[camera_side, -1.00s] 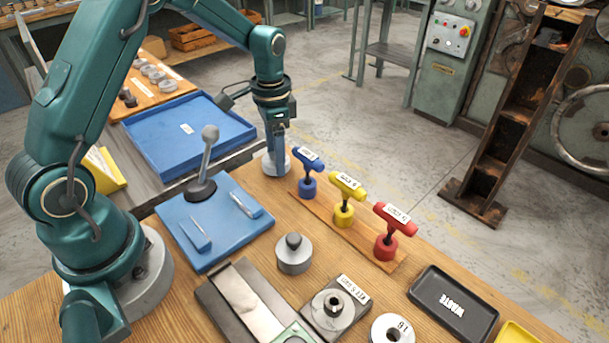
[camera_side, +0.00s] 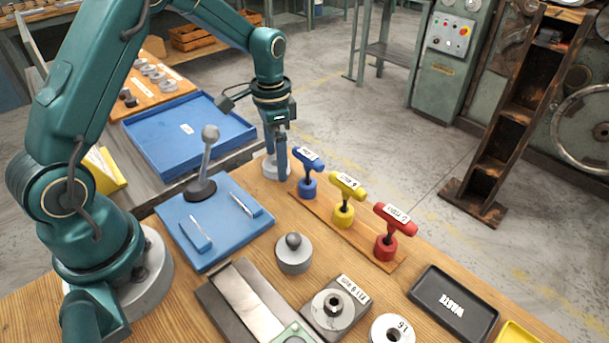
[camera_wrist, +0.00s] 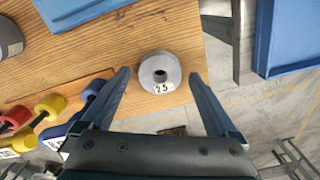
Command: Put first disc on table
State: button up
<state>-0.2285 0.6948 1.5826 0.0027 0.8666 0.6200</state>
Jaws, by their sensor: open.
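A grey disc (camera_side: 272,168) with a centre hole lies flat on the wooden table (camera_wrist: 105,55) near its far edge. My gripper (camera_wrist: 160,73) is open, pointing down, with one finger on each side of the disc and a visible gap at each side. In the side view my gripper (camera_side: 276,160) partly covers the disc. Another disc (camera_side: 392,330), marked "16", lies at the front of the table.
Blue, yellow (camera_side: 346,185) and red (camera_side: 394,218) T-handled tools stand on a wooden strip beside the disc. A blue mat (camera_side: 215,250) with a lever lies to the left. A black waste tray (camera_side: 453,304) is at the right. The table edge is close behind the disc.

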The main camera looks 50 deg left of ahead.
notch_tip(320, 180, up, 11)
jog(key=s+d+r+n+t, duration=0.2)
jog(key=s+d+r, duration=0.2)
jog(key=s+r, duration=0.25)
jog(key=s+d+f+n+t, duration=0.2)
jog(key=s+d+f+t, duration=0.1)
jog(key=s, duration=0.7)
jog(key=shift+d+n+t, duration=0.3)
